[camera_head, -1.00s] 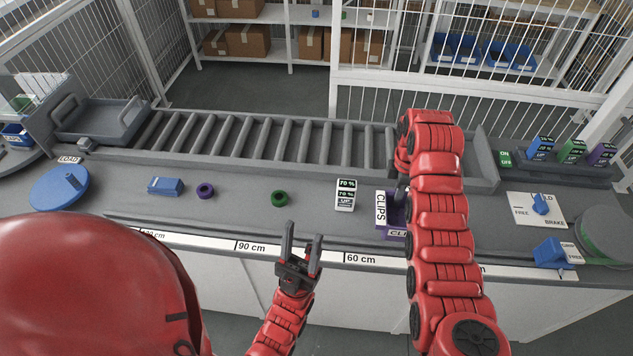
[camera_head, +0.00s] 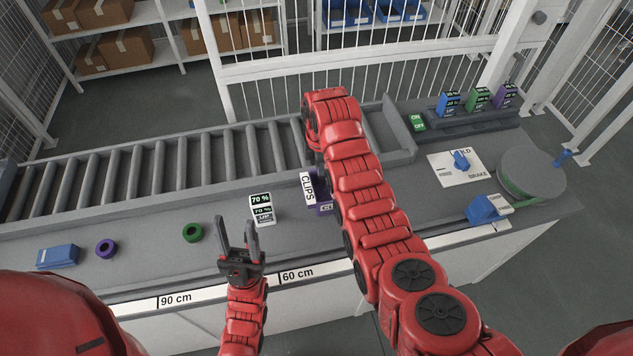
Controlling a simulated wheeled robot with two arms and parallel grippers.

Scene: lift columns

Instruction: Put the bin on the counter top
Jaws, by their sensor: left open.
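The purple bin (camera_head: 319,206) with white "CLIPS" labels is at the counter top (camera_head: 222,205), right of the 70 % display. My right arm reaches over the counter and covers much of the bin. My right gripper is mostly hidden behind that arm, close to the bin, so its jaws and any hold on the bin do not show clearly. I cannot tell whether the bin rests on the counter or is slightly above it. My left gripper (camera_head: 238,232) is open and empty, pointing up near the front edge, left of the bin.
A roller conveyor (camera_head: 180,165) runs behind the bin. A display block (camera_head: 262,209), a green ring (camera_head: 193,232), a purple ring (camera_head: 106,248) and a blue block (camera_head: 58,256) stand to the left. A brake panel (camera_head: 458,166) and round turntable (camera_head: 530,170) are at the right.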

